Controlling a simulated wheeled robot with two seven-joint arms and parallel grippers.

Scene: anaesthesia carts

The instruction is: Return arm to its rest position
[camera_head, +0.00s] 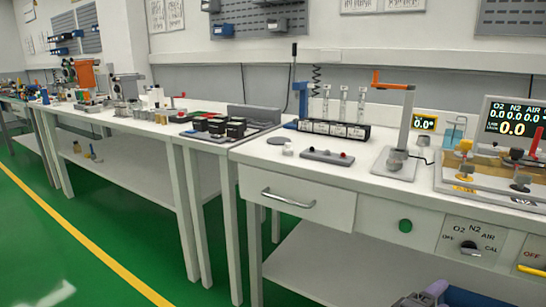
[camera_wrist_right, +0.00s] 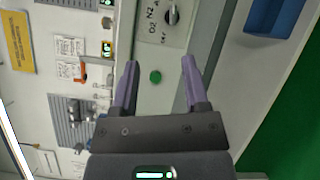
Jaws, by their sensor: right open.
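My right gripper (camera_wrist_right: 159,62) is open, with its two purple fingers well apart and nothing between them. Beyond the fingers, the wrist view shows the cart front with a green button (camera_wrist_right: 155,76) and a selector knob (camera_wrist_right: 173,15). In the head view, only a purple-grey part of my right gripper (camera_head: 436,291) shows at the bottom edge, low in front of the cart. The rest of the right arm is out of the picture. My left gripper is in neither view.
The white cart (camera_head: 300,172) has a drawer handle (camera_head: 288,199), a green button (camera_head: 405,226) and a selector knob (camera_head: 469,246). On top stand an orange-handled stand (camera_head: 407,125) and a gas monitor (camera_head: 512,118). Green floor (camera_head: 60,225) is clear at left. A blue bin (camera_wrist_right: 270,15) shows in the wrist view.

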